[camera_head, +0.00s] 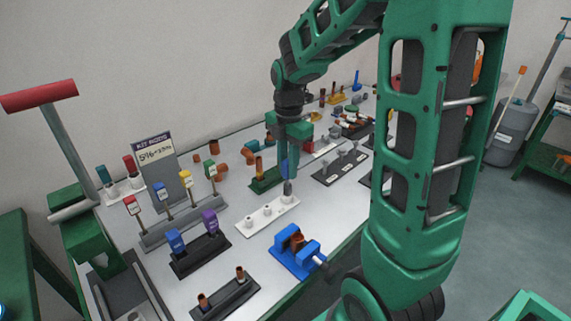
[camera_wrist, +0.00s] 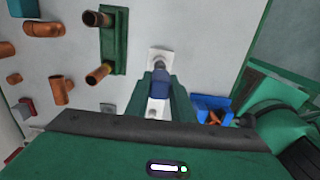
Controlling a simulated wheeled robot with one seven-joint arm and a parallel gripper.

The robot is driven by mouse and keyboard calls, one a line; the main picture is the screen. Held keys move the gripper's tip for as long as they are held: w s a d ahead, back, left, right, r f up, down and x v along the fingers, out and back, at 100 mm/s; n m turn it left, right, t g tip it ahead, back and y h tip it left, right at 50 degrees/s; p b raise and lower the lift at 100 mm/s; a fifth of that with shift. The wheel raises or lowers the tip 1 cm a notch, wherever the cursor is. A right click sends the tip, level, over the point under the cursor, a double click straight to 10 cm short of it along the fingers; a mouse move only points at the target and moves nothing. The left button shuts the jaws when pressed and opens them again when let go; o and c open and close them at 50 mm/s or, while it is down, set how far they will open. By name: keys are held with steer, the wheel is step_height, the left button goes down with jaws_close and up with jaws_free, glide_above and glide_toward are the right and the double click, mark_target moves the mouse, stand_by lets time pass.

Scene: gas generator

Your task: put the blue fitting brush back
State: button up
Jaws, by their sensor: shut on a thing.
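My gripper (camera_head: 287,158) points down over the white worktable and is shut on the blue fitting brush (camera_head: 288,178). The brush is upright, with its blue handle between the fingers and its grey lower end downward. In the wrist view the blue handle (camera_wrist: 160,90) sits between the two green fingers of my gripper (camera_wrist: 160,80). The brush is at the right end of a white holder block (camera_head: 262,219) with several round sockets. The holder also shows in the wrist view (camera_wrist: 157,51). I cannot tell whether the brush tip is inside the end socket or just above it.
A green stand with copper fittings (camera_head: 266,182) is close behind the holder. A blue vise (camera_head: 296,252) stands in front, near the table edge. A black rack with a blue and a purple piece (camera_head: 200,256) is to the left. A grey rack (camera_head: 340,168) lies to the right.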

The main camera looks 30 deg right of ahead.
steer(key=shift+f, duration=1.6)
steer(key=o, duration=1)
step_height(320, 180, up, 11)
steer(key=shift+f, duration=0.15)
steer(key=s+d+f+m, duration=0.1)
steer(key=s+m, duration=0.7)
steer(key=m, duration=0.1)
steer(key=s+d+f+m, duration=0.1)
steer(key=s+m, duration=0.7)
steer(key=s+d+f+m, duration=0.1)
steer(key=s+f+m, duration=0.1)
steer(key=s+m, duration=0.7)
steer(key=shift+d+m, duration=0.3)
steer(key=shift+d, duration=0.1)
